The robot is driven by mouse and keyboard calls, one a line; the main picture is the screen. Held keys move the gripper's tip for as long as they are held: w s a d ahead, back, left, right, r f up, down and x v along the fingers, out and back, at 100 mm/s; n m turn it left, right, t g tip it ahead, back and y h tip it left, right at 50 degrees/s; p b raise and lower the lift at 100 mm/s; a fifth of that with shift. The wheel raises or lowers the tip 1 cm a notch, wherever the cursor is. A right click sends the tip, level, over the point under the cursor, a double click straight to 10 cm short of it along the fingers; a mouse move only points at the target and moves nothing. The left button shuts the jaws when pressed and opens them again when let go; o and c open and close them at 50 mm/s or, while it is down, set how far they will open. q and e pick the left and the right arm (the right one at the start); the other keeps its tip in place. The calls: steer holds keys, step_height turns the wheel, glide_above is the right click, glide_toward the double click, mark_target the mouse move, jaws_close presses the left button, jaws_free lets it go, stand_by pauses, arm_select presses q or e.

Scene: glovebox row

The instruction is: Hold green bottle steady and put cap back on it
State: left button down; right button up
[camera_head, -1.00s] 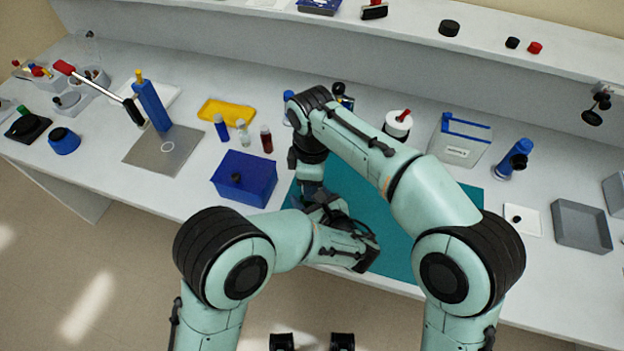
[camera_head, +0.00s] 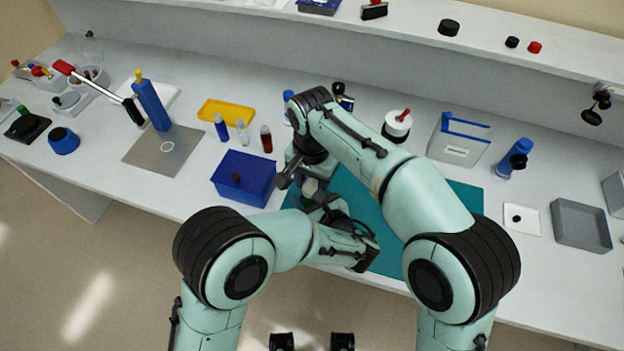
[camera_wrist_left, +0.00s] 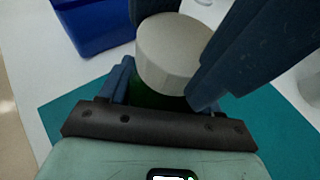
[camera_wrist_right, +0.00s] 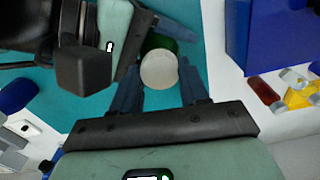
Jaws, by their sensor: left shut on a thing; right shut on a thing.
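The green bottle (camera_wrist_left: 150,92) stands upright between my left gripper's fingers, mostly hidden by the cap and fingers. My left gripper (camera_wrist_left: 160,95) is shut on it; in the head view it is low over the teal mat. The whitish round cap (camera_wrist_left: 174,52) is directly over the bottle's top; I cannot tell whether it is seated. My right gripper (camera_wrist_right: 160,88) is shut on the cap, its blue fingers on either side. The cap (camera_wrist_right: 159,69) hides most of the green bottle (camera_wrist_right: 162,43) below. In the head view the cap (camera_head: 310,187) shows between the hands.
A blue box (camera_head: 243,180) stands close left of the hands. Small vials (camera_head: 266,139) and a yellow tray (camera_head: 226,112) are behind it. A white tub with a red-handled item (camera_head: 397,126) and a blue-rimmed bin (camera_head: 458,140) stand behind right. The teal mat (camera_head: 460,197) is clear at right.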

steer(key=o, duration=1.2)
steer(key=shift+o, duration=0.2)
step_height(320, 180, up, 12)
arm_select(q)
steer(key=shift+c, duration=0.8)
jaws_free()
steer(key=v, duration=1.3)
steer(key=shift+s+d+r, duration=0.1)
steer(key=shift+s+r, duration=0.05)
steer(key=shift+r, duration=0.05)
arm_select(e)
steer(key=shift+f, duration=0.15)
